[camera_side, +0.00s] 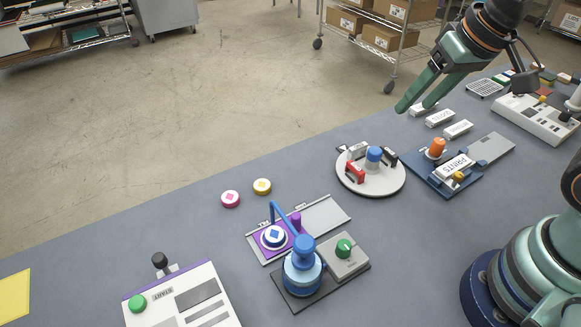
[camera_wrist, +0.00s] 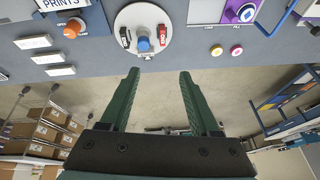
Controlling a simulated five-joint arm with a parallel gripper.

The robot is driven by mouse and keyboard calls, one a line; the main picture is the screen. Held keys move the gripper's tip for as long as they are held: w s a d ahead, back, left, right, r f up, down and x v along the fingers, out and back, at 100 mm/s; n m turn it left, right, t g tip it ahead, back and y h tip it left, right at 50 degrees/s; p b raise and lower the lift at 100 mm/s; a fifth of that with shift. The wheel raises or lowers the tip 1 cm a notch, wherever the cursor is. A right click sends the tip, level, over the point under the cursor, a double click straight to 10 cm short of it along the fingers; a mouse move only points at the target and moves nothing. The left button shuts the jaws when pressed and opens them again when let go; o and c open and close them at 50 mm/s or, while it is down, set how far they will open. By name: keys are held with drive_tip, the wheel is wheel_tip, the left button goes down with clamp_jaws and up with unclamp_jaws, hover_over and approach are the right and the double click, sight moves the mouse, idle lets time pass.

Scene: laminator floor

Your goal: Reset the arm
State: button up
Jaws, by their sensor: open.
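My gripper (camera_side: 412,98) is raised at the upper right of the side view, above the back edge of the table. In the wrist view, its two green fingers (camera_wrist: 154,75) are apart with nothing between them. Beyond the fingertips in that view is the round white turntable (camera_wrist: 124,18), with a blue knob and small red and black blocks on it. The turntable also shows in the side view (camera_side: 372,188), below and left of my gripper, and nothing touches it.
On the table stand a blue press (camera_side: 303,272), a control panel with a green button (camera_side: 138,303), a blue fixture marked PRINTS (camera_side: 443,184) and white labelled blocks (camera_side: 458,129). Pink (camera_side: 230,199) and yellow (camera_side: 262,186) discs lie near the back edge. Shelves with cartons (camera_side: 382,37) stand beyond.

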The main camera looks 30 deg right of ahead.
drive_tip(key=d, duration=0.1)
drive_tip(key=d+r+n, duration=0.1)
drive_tip(key=d, duration=0.1)
drive_tip(key=shift+s+d+r+n+t+h, duration=0.1)
drive_tip(key=shift+s+d+n+t+h, duration=0.1)
drive_tip(key=shift+n+t+h, duration=0.15)
